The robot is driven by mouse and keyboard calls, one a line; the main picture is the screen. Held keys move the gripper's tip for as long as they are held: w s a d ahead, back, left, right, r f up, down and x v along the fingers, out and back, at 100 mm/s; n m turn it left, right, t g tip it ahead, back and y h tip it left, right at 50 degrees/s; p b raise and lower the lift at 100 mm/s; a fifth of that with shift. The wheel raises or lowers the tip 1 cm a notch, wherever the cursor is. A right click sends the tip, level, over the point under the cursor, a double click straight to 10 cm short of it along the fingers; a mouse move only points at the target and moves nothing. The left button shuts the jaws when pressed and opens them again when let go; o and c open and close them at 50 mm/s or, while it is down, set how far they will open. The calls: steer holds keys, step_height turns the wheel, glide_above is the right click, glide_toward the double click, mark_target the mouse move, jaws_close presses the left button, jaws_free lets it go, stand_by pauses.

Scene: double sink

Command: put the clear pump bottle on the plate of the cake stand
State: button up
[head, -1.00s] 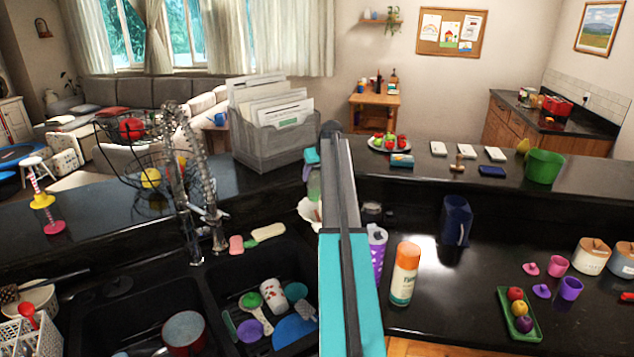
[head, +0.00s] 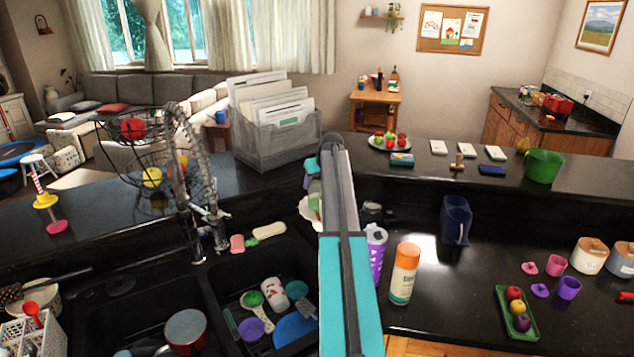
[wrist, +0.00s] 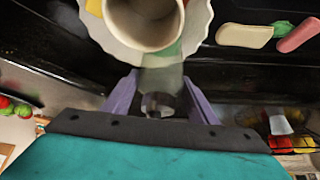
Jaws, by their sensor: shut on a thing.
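The clear pump bottle (wrist: 164,78) is between the two purple fingers of my gripper (wrist: 160,88) in the wrist view. My gripper is shut on it; its see-through body and a dark end show. The cake stand's white scalloped plate (wrist: 103,32) lies just beyond the fingertips, with a beige-lined cup (wrist: 148,22) on it. In the head view only the left edge of the plate (head: 306,209) shows beside my arm, which hides my gripper's fingers and most of the bottle. I cannot tell whether the bottle touches the plate.
Soap bars (head: 268,231) lie by the sink edge, left of the plate. A purple tumbler (head: 376,255), an orange-capped can (head: 404,273) and a dark blue pitcher (head: 456,220) stand right of my arm. A grey file box (head: 270,140) is behind. The counter between can and pitcher is clear.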

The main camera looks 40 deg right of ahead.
steer(key=o, duration=1.3)
steer(key=shift+r, duration=0.1)
steer(key=shift+r, duration=0.15)
steer(key=shift+s+a+r, duration=0.2)
steer(key=shift+s+r, duration=0.2)
steer(key=shift+r, duration=0.05)
steer(key=b+v, duration=0.4)
steer(key=v, duration=0.6)
steer(key=shift+r, duration=0.3)
steer(key=shift+s, duration=0.1)
